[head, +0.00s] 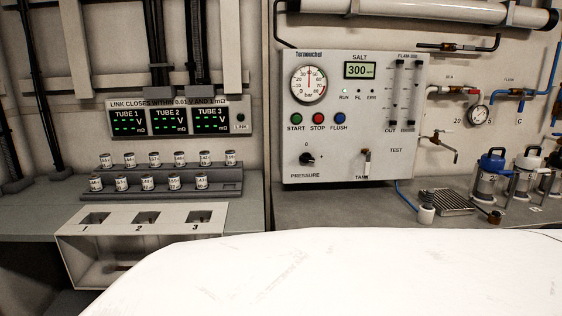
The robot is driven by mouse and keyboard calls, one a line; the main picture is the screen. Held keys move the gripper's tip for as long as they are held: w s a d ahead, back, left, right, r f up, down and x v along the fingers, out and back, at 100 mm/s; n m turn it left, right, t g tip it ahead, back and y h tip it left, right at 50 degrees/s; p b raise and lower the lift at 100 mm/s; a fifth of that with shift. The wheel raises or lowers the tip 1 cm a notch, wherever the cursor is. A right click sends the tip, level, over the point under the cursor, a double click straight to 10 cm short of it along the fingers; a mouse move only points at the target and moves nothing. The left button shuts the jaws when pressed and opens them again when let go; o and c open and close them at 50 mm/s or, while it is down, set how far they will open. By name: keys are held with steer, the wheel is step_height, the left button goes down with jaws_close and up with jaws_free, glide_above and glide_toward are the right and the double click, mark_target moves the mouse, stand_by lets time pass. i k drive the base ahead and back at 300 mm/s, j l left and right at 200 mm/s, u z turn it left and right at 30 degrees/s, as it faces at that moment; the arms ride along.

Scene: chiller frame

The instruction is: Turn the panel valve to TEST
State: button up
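The grey control panel (338,172) stands on the back counter at the right of the middle. The panel valve (366,160) is a small lever low on the panel. Its handle looks upright, in line with the TANK label (362,177) below it. The TEST label (396,150) is to the right of the valve. The lever is small here, so its exact angle is hard to tell. My gripper is not in view.
A pressure knob (307,159) and green, red and blue buttons (319,118) share the panel. Pipes with a gauge (480,115) and filter jugs (489,175) are at right. A can rack (165,187) is at left. A large white surface fills the foreground.

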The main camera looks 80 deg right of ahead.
mark_target(367, 163)
steer(key=z, duration=3.15)
steer(key=i+j+z, duration=0.15)
steer(key=i+j, duration=0.3)
